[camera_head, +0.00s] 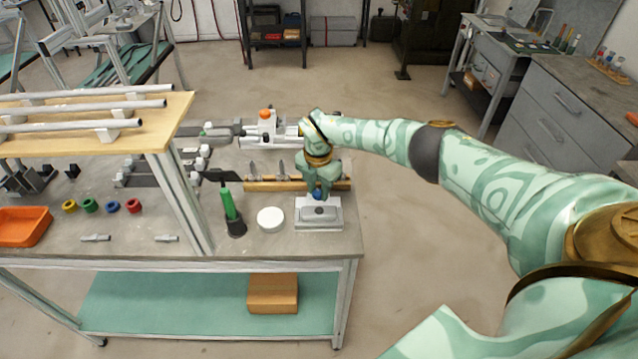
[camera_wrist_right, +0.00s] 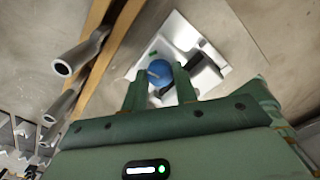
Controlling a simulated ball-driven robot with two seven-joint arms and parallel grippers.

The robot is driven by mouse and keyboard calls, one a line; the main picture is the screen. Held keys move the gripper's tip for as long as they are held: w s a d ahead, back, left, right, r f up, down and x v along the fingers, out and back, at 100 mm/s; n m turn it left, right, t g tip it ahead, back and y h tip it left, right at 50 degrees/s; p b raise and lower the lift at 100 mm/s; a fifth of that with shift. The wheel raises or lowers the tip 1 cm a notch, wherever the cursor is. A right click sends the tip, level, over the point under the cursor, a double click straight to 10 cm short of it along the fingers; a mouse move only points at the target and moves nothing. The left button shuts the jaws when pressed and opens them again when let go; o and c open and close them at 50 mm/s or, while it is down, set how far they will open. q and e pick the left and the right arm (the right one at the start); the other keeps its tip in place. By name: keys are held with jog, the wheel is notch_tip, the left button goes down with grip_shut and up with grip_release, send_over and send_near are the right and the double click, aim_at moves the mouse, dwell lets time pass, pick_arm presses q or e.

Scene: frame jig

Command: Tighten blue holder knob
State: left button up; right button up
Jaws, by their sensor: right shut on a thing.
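The blue holder knob (camera_wrist_right: 160,73) sits on a silver-grey holder block (camera_wrist_right: 185,42). In the head view the holder block (camera_head: 319,214) stands near the front right corner of the workbench, and a bit of the blue knob (camera_head: 317,194) shows above it. My right gripper (camera_wrist_right: 160,90) points down at the holder, with one finger on each side of the knob, shut on it. In the head view my right gripper (camera_head: 318,190) is directly above the block and partly covers the knob. My left gripper is not in view.
A white round puck (camera_head: 270,218) and a green-handled tool in a dark stand (camera_head: 231,212) are left of the holder. A wooden rack with metal tools (camera_head: 264,185) lies just behind it. A raised wooden shelf with metal bars (camera_head: 155,106) stands at the left.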

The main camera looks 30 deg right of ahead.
jog(key=m+p, duration=0.1)
jog(key=m, duration=0.2)
jog(key=shift+w+r+p, duration=0.1)
jog(key=shift+r+p, duration=0.1)
jog(key=shift+p, duration=0.15)
jog(key=shift+m+p, duration=0.45)
jog(key=shift+m, duration=0.75)
jog(key=shift+f, duration=0.1)
jog(key=o, duration=1)
